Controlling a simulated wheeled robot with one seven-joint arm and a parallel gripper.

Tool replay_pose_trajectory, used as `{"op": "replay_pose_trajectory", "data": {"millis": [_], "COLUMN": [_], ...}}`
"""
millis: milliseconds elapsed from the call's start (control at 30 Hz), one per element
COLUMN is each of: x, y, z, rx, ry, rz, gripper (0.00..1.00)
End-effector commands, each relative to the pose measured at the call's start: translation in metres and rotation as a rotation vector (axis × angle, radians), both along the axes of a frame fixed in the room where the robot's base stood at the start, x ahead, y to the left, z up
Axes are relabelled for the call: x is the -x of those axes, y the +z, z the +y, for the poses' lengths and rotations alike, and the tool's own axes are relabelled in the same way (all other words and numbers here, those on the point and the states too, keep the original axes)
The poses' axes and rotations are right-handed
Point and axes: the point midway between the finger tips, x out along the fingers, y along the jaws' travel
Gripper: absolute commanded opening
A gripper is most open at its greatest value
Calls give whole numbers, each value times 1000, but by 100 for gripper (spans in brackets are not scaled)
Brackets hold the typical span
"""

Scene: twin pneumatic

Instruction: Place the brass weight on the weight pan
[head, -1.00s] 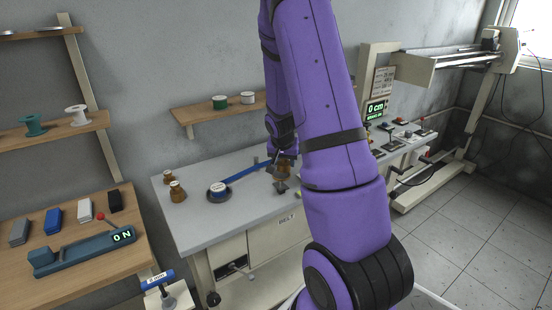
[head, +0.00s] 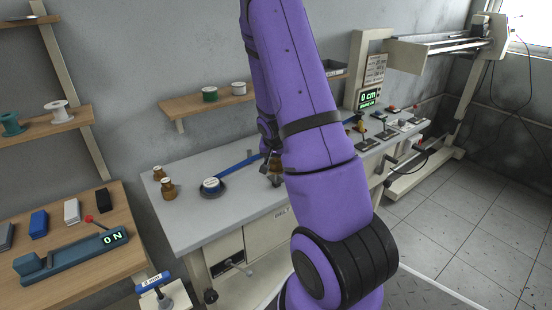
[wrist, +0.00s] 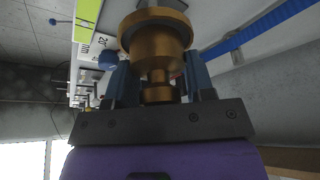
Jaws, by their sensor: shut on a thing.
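The brass weight (wrist: 158,45) fills the middle of the wrist view, with a wide head and a narrower neck. My gripper (wrist: 155,85) is shut on it, with one blue-grey finger on each side. In the head view the held weight (head: 276,180) shows only partly beside my purple arm, over the grey bench; its height is unclear. A blue bar (head: 240,162) runs left from there to a round dark dish (head: 222,192) with a white-topped disc in it. I cannot tell whether this dish is the weight pan, as my arm hides much of the bench.
Two other brown-gold weights (head: 168,189) stand on the bench's (head: 205,224) left end. A wooden table (head: 95,215) at left holds several blocks and a force gauge (head: 80,252) reading 0 N. Controls and a display (head: 369,97) reading 0 cm are at right.

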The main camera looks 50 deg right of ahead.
Motion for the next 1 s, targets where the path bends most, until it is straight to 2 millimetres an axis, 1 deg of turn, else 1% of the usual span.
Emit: {"op": "replay_pose_trajectory", "data": {"millis": [33, 67, 100, 133, 167, 433, 567, 667, 1000], "x": [0, 0, 0, 0, 0, 0, 1, 2, 13], "y": [-1, -1, -1, -1, -1, 0, 6, 16, 65], "z": [0, 0, 0, 0, 0, 0, 1, 5, 22], "rx": [0, 0, 0, 0, 0, 0, 1, 1, 1], "ry": [0, 0, 0, 0, 0, 0, -1, -1, 1], "rz": [0, 0, 0, 0, 0, 0, -1, -2, -4], "gripper": [12, 56, 65, 72, 75, 75, 75, 75, 75]}}
